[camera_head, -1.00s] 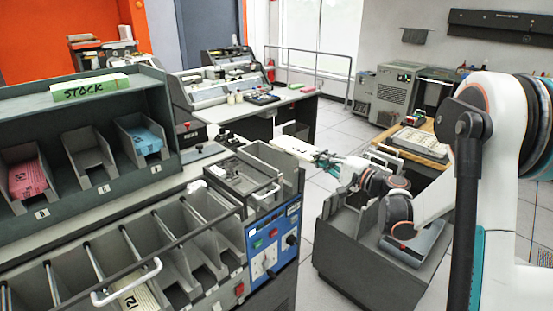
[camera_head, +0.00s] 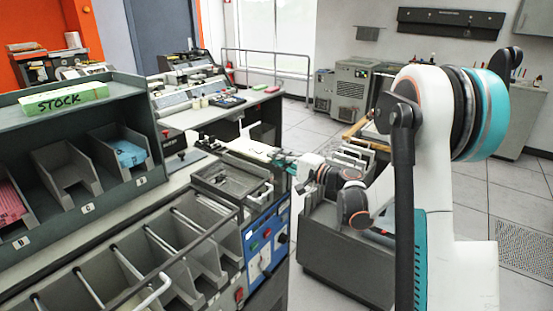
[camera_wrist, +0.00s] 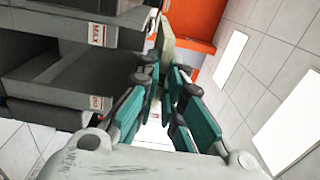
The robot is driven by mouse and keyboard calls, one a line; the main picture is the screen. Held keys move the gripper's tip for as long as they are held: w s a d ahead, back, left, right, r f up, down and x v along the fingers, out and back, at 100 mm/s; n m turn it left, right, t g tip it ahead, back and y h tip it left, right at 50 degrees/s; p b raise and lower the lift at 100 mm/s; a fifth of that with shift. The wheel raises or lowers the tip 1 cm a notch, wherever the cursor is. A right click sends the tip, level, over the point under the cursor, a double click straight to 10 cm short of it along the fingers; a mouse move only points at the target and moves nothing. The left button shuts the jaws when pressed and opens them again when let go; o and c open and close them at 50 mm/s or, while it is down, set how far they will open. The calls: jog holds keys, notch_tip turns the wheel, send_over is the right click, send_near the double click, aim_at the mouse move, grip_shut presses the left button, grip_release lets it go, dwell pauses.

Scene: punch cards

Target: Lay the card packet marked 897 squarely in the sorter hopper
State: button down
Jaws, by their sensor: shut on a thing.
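My gripper (camera_head: 279,158) is shut on a pale card packet (camera_head: 247,147) and holds it out to the left, roughly level. The packet also shows in the wrist view (camera_wrist: 168,43), thin and edge-on between the teal fingers of my gripper (camera_wrist: 163,75). Its number cannot be read. The grey open tray on top of the blue-panelled sorter, seemingly the hopper (camera_head: 216,190), lies just in front of and below the packet in the head view. The packet appears apart from it, though the exact gap cannot be told.
The sorter's pockets (camera_head: 140,262) with rails are at the front left. A stock rack (camera_head: 30,130) with pink cards (camera_head: 10,203) and blue cards (camera_head: 129,154) stands behind. A dark grey cart (camera_head: 345,262) stands under my arm. Open floor lies at right.

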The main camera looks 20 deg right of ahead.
aim_at(278, 198)
jog(key=shift+f, duration=0.15)
jog(key=shift+f+b, duration=1.35)
jog(key=shift+f, duration=0.1)
jog(key=shift+f+b, duration=0.95)
jog(key=shift+f, duration=3.5)
jog(key=c, duration=1.7)
grip_release()
jog(key=shift+o, duration=0.2)
jog(key=shift+s+d, duration=0.1)
